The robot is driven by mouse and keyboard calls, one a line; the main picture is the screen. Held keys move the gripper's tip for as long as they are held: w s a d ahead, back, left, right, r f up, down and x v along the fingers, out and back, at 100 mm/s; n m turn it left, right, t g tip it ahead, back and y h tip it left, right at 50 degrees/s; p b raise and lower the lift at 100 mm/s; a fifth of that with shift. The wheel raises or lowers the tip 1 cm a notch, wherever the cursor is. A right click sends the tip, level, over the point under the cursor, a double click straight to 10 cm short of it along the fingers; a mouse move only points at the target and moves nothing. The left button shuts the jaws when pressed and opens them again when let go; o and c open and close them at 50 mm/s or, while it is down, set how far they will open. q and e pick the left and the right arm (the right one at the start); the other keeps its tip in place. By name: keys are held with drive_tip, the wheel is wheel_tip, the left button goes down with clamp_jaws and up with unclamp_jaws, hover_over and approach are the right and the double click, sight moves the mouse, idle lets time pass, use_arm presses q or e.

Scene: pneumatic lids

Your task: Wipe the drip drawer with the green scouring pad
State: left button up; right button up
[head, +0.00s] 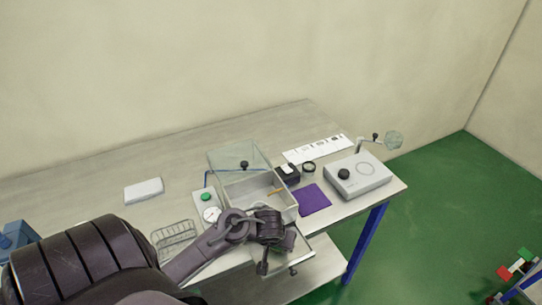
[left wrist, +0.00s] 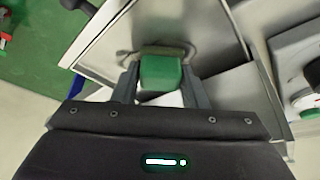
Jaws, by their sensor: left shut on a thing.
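My left gripper (head: 268,250) reaches over the front of the bench, above the pulled-out drip drawer (head: 310,251). In the left wrist view my left gripper (left wrist: 160,82) is shut on the green scouring pad (left wrist: 160,73), with a finger on each side. The pad's darker far edge is over the drawer floor (left wrist: 214,32), beside a curved greyish smear (left wrist: 194,52). I cannot tell whether the pad touches the floor. In the head view my gripper and wrist hide most of the pad and part of the drawer. My right gripper is in neither view.
Behind the drawer stands a box with a raised clear lid (head: 236,156). A gauge (head: 211,214), a wire basket (head: 174,238), a purple cloth (head: 313,198) and a white device (head: 358,177) surround it.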

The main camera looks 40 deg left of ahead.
use_arm(q)
drive_tip(key=shift+w+d, duration=0.2)
drive_tip(key=shift+w, duration=0.3)
drive_tip(key=shift+w+d, duration=0.15)
drive_tip(key=shift+w, duration=0.35)
drive_tip(key=shift+w+d, duration=0.3)
drive_tip(key=shift+w, duration=0.4)
drive_tip(key=shift+w+d, duration=0.3)
drive_tip(key=shift+w, duration=0.4)
drive_tip(key=shift+s+r, duration=0.1)
